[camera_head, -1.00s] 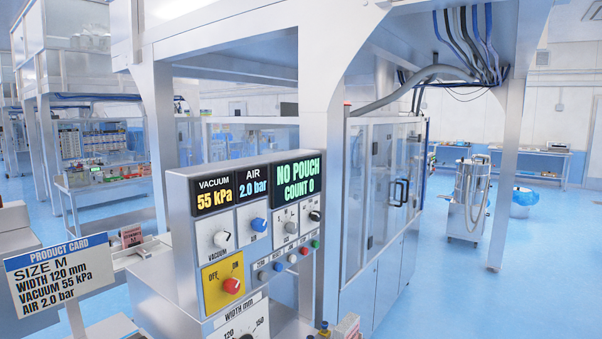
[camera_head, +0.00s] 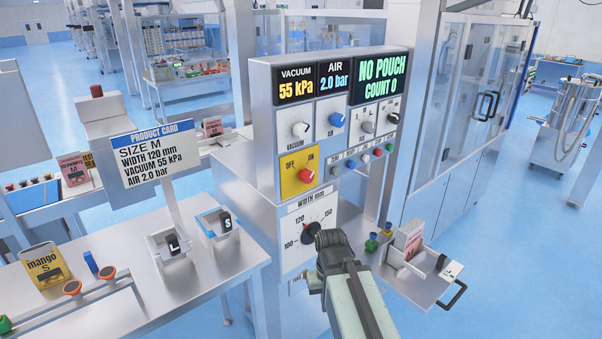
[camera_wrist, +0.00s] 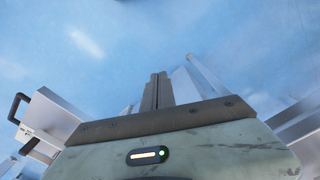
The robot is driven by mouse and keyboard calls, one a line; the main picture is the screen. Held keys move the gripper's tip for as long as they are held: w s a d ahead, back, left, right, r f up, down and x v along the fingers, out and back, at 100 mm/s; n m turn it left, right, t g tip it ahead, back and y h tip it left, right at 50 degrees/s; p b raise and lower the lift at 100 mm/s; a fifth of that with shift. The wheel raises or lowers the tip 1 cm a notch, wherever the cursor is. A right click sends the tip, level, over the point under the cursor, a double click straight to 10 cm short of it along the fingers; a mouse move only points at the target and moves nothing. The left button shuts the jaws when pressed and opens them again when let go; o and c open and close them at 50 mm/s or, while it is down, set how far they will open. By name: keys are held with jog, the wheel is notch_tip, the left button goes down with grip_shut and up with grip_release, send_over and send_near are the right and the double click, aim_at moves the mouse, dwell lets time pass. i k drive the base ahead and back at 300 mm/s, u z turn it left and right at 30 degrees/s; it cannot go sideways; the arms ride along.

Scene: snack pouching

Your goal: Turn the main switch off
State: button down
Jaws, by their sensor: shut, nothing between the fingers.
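The main switch (camera_head: 306,175) is a red knob on a yellow plate (camera_head: 291,186) marked OFF at the left and ON at the right. It sits low on the front of the control panel, above the width dial. Its exact pointing is too small to tell. In the wrist view, my gripper (camera_wrist: 158,76) has its two fingers together with nothing between them. In the head view, the dark end of my arm is in front of the panel, below and right of the switch, apart from it. The fingers are not clear there. The wrist view does not show the switch.
The width dial (camera_head: 307,232) is below the switch. Small coloured buttons (camera_head: 364,159) and other knobs are close by. A pouch tray (camera_head: 421,281) with a black handle projects at the right. A product card (camera_head: 154,153) stands at the left over a table (camera_head: 190,299).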

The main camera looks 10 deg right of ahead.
aim_at(306, 176)
jog(key=u, duration=0.45)
jog(key=k, duration=1.05)
jog(key=u, duration=0.65)
jog(key=i, duration=1)
jog(key=u, duration=0.05)
